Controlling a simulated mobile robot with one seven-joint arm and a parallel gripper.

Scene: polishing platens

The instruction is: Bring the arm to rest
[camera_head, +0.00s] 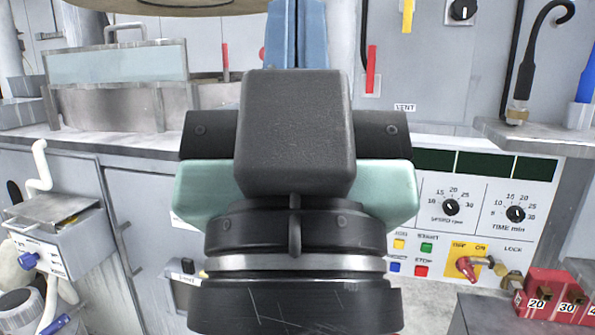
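My arm's end fills the middle of the head view, seen from behind, with a black block, mint-green side parts and a dark round wrist with a silver ring. My gripper (297,32) shows above the block as two blue fingers side by side, with only a narrow darker blue seam between them and no background showing through. It looks shut. The finger ends run up to the top edge of the picture, and I see nothing held in the visible part. The arm stands in front of the grey machine (420,75) and hides its middle.
At right is a control panel (478,205) with dials and buttons. A grey shelf (540,135) juts out above it, and red numbered blocks (560,292) sit at lower right. At left are a metal trough (110,108) and a small grey box (60,240) with pipes.

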